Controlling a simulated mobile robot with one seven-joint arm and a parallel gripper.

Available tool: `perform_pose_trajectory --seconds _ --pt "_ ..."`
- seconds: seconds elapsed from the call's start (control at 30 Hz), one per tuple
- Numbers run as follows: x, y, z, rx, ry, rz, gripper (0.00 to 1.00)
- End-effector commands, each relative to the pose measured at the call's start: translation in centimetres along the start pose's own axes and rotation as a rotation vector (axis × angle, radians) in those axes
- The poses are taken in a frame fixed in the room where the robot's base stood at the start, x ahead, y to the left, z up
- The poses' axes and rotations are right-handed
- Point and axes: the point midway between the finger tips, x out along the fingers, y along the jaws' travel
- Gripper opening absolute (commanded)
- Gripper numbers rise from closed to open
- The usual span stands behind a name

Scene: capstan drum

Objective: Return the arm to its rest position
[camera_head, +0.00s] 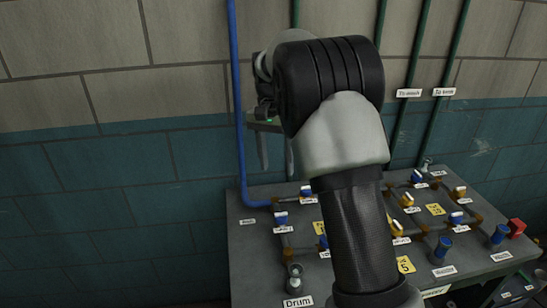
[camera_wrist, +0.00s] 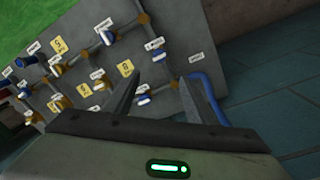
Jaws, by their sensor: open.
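My gripper (camera_head: 276,152) hangs in front of the tiled wall in the head view, above the back left part of the grey panel table, with its fingers pointing down. My own arm hides part of it and the middle of the panel. In the wrist view my gripper (camera_wrist: 163,100) shows two fingers spread apart with nothing between them. The grey panel (camera_wrist: 190,64) lies beyond the fingertips, apart from them.
The panel table (camera_head: 255,262) carries blue and yellow valves, brown pipes and labels. A blue pipe (camera_head: 239,110) runs down the wall beside my gripper. Green pipes (camera_head: 410,75) stand right of my arm. A red block (camera_head: 516,228) sits at the right. Space at left is clear.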

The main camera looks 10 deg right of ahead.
Motion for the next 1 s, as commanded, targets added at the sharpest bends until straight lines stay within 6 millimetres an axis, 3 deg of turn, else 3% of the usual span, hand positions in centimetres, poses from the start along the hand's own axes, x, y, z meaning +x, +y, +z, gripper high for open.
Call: perform_pose_trajectory --seconds 0.13,0.27,0.4,0.6,0.77,1.0 --pt "-2.3 1.1 0.8 -0.022 0.017 -0.027 0.50" --pt "-6.5 3.7 3.2 -0.080 0.056 -0.080 0.50" --pt "-10.7 7.1 7.1 -0.167 0.118 -0.139 0.50" --pt "-14.3 11.9 13.3 -0.299 0.226 -0.200 0.50" --pt "-15.2 15.6 18.3 -0.405 0.327 -0.227 0.50" --pt "-13.7 19.2 23.8 -0.531 0.456 -0.228 0.50"
